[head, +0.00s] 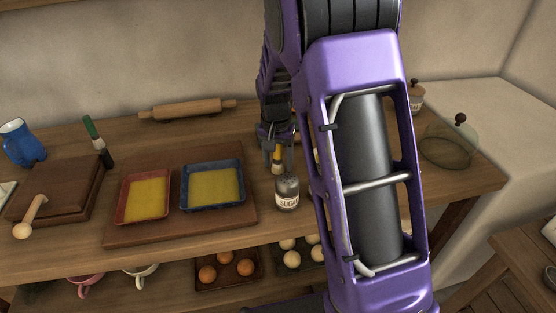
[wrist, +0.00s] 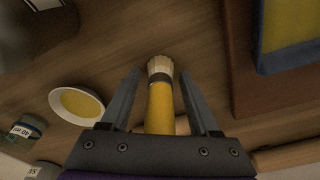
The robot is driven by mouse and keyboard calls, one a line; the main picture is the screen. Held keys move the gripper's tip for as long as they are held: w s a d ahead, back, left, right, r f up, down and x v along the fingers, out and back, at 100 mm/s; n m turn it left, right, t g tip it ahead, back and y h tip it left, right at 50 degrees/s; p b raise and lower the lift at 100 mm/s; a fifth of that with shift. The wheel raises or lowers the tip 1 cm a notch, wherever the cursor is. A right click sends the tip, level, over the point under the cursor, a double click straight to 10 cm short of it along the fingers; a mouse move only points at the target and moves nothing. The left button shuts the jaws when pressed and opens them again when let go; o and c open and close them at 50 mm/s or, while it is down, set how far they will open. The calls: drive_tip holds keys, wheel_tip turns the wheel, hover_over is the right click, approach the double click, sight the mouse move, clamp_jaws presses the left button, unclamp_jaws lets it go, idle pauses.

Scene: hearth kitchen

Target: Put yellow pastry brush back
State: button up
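The yellow pastry brush (head: 277,156) shows below my wrist, just behind the sugar jar in the head view. In the wrist view the yellow brush (wrist: 160,108) lies between my fingers, its handle toward the palm and its pale bristles away from it. My gripper (head: 278,160) has its fingers apart, one on each side of the brush. In the wrist view a gap shows between the handle and each finger of my gripper (wrist: 160,85). I cannot tell whether the brush touches the wooden table.
The sugar jar (head: 287,193) stands close in front of my gripper. A blue tray (head: 211,205) and a red tray (head: 121,208) sit on a board to the left. A rolling pin (head: 187,109) lies behind. A bowl (wrist: 98,115) with yellow contents is nearby.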

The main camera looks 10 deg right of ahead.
sight(276, 154)
drive_tip(key=shift+r, duration=0.1)
drive_tip(key=r, duration=0.4)
drive_tip(key=r+p, duration=0.1)
drive_tip(key=r, duration=0.3)
drive_tip(key=s+r+p, duration=0.1)
drive_tip(key=r, duration=0.3)
drive_tip(key=shift+s+a, duration=0.1)
drive_tip(key=shift+a, duration=0.25)
drive_tip(key=shift+r, duration=0.1)
